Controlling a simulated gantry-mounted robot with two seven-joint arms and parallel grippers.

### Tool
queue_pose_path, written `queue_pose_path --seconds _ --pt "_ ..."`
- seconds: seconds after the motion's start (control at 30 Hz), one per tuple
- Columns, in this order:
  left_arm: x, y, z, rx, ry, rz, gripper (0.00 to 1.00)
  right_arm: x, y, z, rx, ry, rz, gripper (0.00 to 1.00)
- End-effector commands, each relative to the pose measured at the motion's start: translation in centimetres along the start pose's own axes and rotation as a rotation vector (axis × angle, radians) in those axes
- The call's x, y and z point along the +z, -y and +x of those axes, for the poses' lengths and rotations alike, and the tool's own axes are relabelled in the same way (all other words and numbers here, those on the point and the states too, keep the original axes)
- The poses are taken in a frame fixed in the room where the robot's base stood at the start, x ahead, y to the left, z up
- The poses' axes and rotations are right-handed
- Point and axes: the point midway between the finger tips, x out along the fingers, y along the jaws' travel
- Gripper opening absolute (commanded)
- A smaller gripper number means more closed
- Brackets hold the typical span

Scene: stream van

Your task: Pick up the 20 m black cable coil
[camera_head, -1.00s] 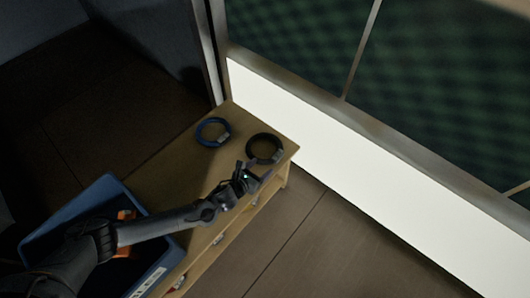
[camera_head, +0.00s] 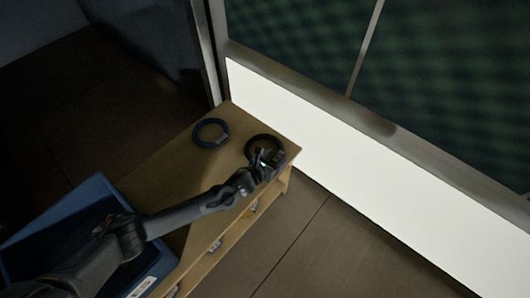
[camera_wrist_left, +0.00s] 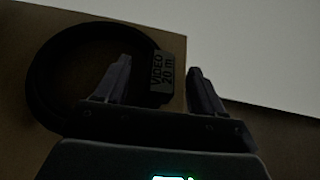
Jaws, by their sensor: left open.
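The black cable coil (camera_head: 252,144) lies flat near the far right end of the wooden bench top. In the left wrist view the coil (camera_wrist_left: 45,75) carries a tag (camera_wrist_left: 168,72) reading "VIDEO 20 m". My left gripper (camera_head: 268,160) is over the coil's near right side and hides part of it. In the left wrist view my left gripper (camera_wrist_left: 160,85) is open and empty, with one finger in front of the ring and the other right of the tag, past the bench edge. I cannot tell the height between fingers and coil. My right gripper is not in view.
A blue cable coil (camera_head: 199,134) lies on the bench top (camera_head: 165,165) to the left of the black one. A blue crate (camera_head: 72,203) stands at the bench's near left end, under my arm. A white wall panel (camera_head: 330,145) rises beyond the bench's right end.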

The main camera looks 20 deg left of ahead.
Motion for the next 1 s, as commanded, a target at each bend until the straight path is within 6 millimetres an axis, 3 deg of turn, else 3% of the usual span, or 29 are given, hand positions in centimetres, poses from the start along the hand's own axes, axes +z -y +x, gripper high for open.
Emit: queue_pose_path --seconds 0.23,0.7,1.0 --pt "0.04 0.01 0.08 0.0 0.0 0.0 0.69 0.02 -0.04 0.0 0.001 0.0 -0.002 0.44" --pt "-0.09 0.0 0.06 0.0 -0.002 0.0 0.0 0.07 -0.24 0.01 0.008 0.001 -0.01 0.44" --pt "0.1 -0.04 -0.01 0.001 -0.002 0.0 0.0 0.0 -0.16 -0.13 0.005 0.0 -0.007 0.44"
